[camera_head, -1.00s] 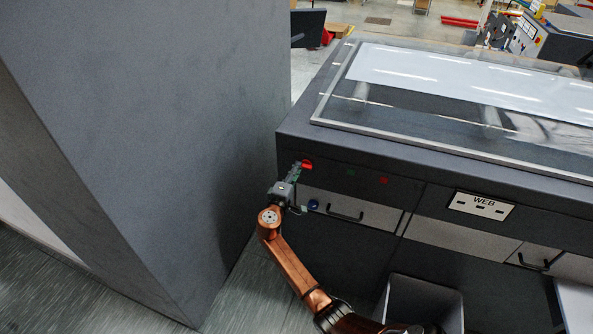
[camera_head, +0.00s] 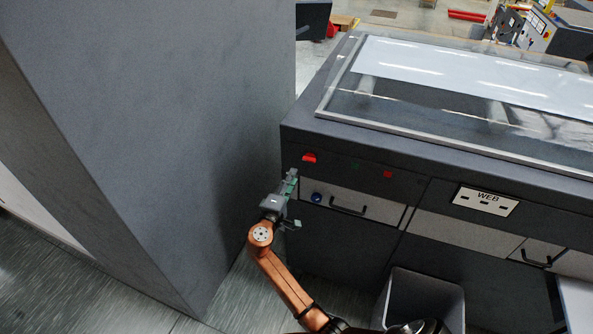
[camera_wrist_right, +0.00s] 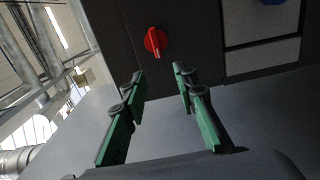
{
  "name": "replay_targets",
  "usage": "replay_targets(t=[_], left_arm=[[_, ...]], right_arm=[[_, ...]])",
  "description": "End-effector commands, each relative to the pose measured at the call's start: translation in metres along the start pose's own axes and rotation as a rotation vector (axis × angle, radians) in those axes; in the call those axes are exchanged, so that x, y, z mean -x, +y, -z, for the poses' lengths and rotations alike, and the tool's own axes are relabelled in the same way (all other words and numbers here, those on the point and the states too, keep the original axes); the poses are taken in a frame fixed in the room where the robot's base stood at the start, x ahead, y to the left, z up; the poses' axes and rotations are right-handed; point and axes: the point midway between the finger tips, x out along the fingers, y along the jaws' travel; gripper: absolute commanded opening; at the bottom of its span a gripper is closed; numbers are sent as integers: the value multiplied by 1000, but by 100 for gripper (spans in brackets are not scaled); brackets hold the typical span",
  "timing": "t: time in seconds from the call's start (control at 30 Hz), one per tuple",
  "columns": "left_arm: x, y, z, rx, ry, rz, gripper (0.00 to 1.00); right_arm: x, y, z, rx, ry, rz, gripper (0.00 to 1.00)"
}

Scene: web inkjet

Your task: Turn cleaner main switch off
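The red rotary switch (camera_head: 309,158) is on the dark front panel near the machine's left corner. In the right wrist view the red switch (camera_wrist_right: 155,41) shows whole, with a pale tip at its lower end, beyond the fingertips and apart from them. My right gripper (camera_head: 293,200) is below and left of the switch in the head view. In the wrist view its green-padded fingers (camera_wrist_right: 160,82) are spread with nothing between them. My left gripper is not in view.
A blue knob (camera_head: 317,197) and a drawer handle (camera_head: 348,207) are below the switch. A red button (camera_head: 388,174) and a green button (camera_head: 354,166) are to its right. A large grey cabinet (camera_head: 160,130) stands close on the left. A grey bin (camera_head: 425,290) is below.

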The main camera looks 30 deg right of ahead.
Motion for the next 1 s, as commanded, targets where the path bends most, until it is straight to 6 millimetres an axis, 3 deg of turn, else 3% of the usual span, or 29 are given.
replay_targets(t=[0.23,0.8,0.9,0.97,1.0], left_arm=[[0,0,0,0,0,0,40],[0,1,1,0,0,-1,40],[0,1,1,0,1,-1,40],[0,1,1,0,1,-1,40],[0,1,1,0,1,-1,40]], right_arm=[[26,0,0,0,0,0,27],[28,-2,0,2,1,2,27],[26,-20,1,11,16,31,27],[24,-44,4,21,39,69,27],[23,-65,4,28,56,104,27]])
